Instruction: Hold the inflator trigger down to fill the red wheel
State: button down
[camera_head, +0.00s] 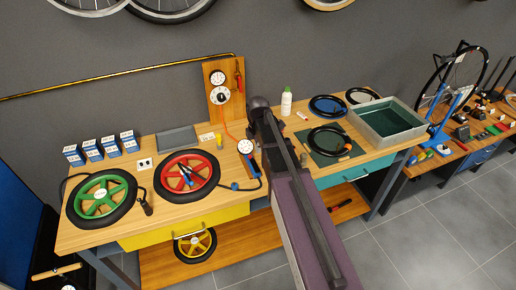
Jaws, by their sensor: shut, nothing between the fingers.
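The red wheel (203,180) with a black tyre lies flat on the wooden bench, left of my arm. A blue and dark tool lies across its hub. A blue-handled piece (236,187), perhaps the inflator, lies just right of the wheel, with a dark line between it and the tyre. Its trigger is too small to make out. My arm reaches in from the lower right and ends near these pieces. My gripper is hidden behind the arm.
A green wheel (101,199) lies at the bench's left end. Several blue-and-white boxes stand behind it. The upright board (223,93) carries dials. A white bottle (286,103), dark discs and a green-lined tray (385,122) stand on the right. A yellow wheel (195,244) is on the lower shelf.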

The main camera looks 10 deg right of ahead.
aim_at(258, 170)
jog(key=shift+f+b, duration=5.05)
jog(key=shift+f, duration=0.3)
jog(key=shift+d, duration=0.1)
